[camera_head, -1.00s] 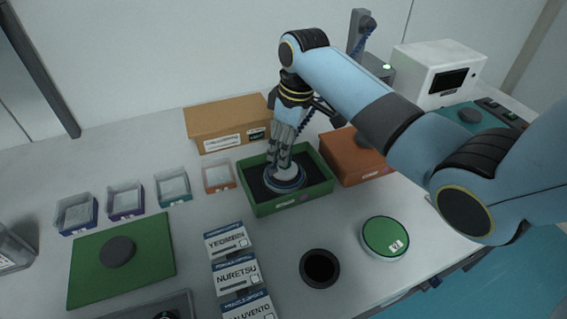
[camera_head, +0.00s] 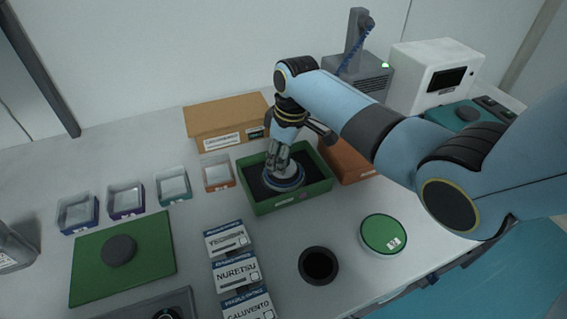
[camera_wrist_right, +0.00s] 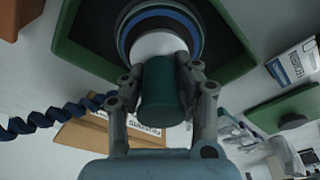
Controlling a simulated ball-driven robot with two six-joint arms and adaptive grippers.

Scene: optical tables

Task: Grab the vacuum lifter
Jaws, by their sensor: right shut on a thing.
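The vacuum lifter has a dark green handle (camera_wrist_right: 162,92) and a round base with blue and white rings, seen in the head view (camera_head: 283,178). Its base sits inside the green tray (camera_head: 290,202), over the dark tray floor. My right gripper (camera_wrist_right: 160,85) points down over the lifter, its fingers on either side of the handle and shut on it. In the head view the gripper (camera_head: 278,163) hides most of the handle. My left gripper is not in view.
A cardboard box (camera_head: 220,118) and an orange-brown box (camera_head: 345,160) stand close to the green tray. Small open bins (camera_head: 125,199) line the left. Label boxes (camera_head: 236,272), a black ring (camera_head: 319,266) and a green-topped dish (camera_head: 384,234) lie in front. A coiled blue hose (camera_wrist_right: 50,118) hangs nearby.

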